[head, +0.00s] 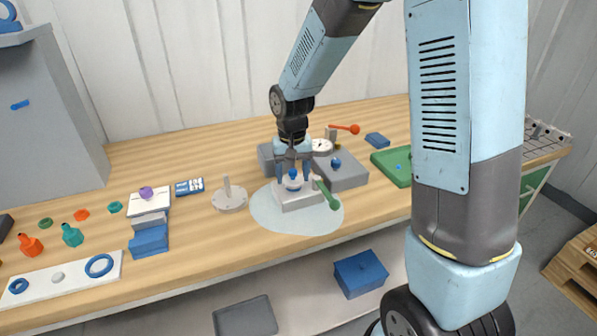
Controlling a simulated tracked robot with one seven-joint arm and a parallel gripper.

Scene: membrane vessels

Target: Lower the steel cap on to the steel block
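The steel block (299,201) is pale grey and sits on a round grey-blue mat (262,215) near the front of the bench. The steel cap (291,185) is a small light disc with a blue knob on top, over the left part of the block. My gripper (293,175) points straight down, its dark fingers on either side of the cap and knob. I cannot tell whether the fingers press on the cap. I cannot tell whether the cap touches the block or hangs just above it.
A grey block with a blue knob (342,173) and a dial gauge (322,146) are close behind. A pale disc with a post (229,196) lies to the left. A green tray (391,166) lies right.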

